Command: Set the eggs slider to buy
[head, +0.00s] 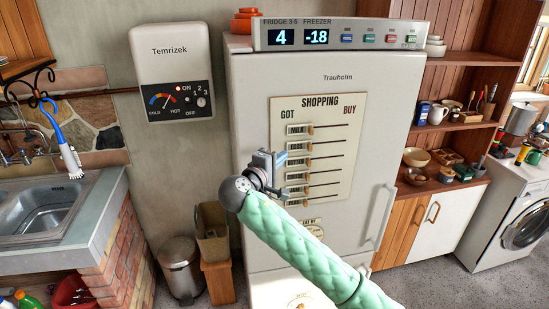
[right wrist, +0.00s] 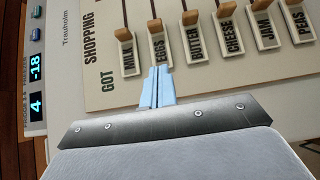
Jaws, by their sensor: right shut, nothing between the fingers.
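The shopping board (head: 345,112) is on the fridge door, with GOT at left and BUY at right. In the right wrist view the eggs slider's wooden knob (right wrist: 155,26) is at the near, GOT end of its slot, beyond the EGGS label plate (right wrist: 158,51). My right gripper (right wrist: 157,72) is shut and empty, its fingertips at the near edge of that plate, short of the knob. I cannot tell if they touch the board. In the head view my right gripper (head: 279,159) is at the board's left edge. My left gripper is not in view.
The milk knob (right wrist: 125,35) and butter knob (right wrist: 189,18) sit close on either side of the eggs knob. The fridge handle (head: 384,215) stands out to the right of the board. A heater box (head: 172,60) hangs on the wall at left.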

